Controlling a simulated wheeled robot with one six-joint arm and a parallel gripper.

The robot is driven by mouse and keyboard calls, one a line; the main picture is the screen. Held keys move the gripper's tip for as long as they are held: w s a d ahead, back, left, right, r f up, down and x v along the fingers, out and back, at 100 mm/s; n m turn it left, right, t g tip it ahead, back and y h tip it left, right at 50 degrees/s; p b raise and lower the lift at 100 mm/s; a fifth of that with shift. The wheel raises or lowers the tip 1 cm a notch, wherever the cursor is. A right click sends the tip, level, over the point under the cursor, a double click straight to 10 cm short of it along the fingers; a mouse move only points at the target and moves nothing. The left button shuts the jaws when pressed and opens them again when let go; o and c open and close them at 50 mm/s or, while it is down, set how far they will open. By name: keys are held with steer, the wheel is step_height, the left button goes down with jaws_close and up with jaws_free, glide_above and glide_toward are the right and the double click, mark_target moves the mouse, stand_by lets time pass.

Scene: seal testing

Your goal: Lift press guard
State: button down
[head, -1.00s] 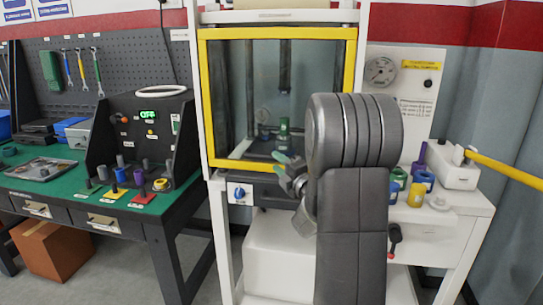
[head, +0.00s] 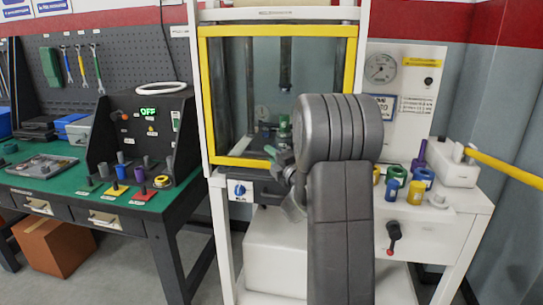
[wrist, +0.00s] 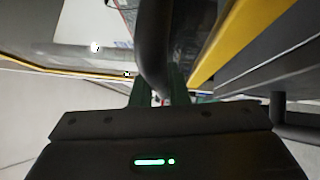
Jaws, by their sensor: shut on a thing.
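The press guard (head: 280,31) is a clear panel in a yellow frame on the front of the white press. It is down, its lower yellow edge low in the press opening. My gripper (head: 275,153) is at that lower edge in the head view, partly hidden by my own arm. In the wrist view my gripper (wrist: 158,97) has its green fingers closed around a dark bar (wrist: 153,45), which looks like the guard's handle. Yellow frame parts of the guard also show in the wrist view (wrist: 238,38). The exact contact is hard to see.
A green-topped bench (head: 78,172) with a black control box (head: 131,150) stands left of the press. Coloured rings and cylinders (head: 416,191) sit on the press table at right. A yellow lever (head: 505,167) sticks out at far right, and a red-tipped lever (head: 393,238) hangs below.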

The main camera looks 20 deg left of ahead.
mark_target(272, 66)
step_height(272, 66, up, 27)
steer(key=p, duration=0.7)
steer(key=shift+f+p, duration=0.1)
steer(key=shift+p, duration=0.3)
steer(key=c, duration=1.4)
jaws_free()
steer(key=shift+f, duration=0.1)
steer(key=b+v, duration=0.2)
steer(key=v, duration=1.1)
steer(key=shift+s+d, duration=0.2)
steer(key=shift+d, duration=0.1)
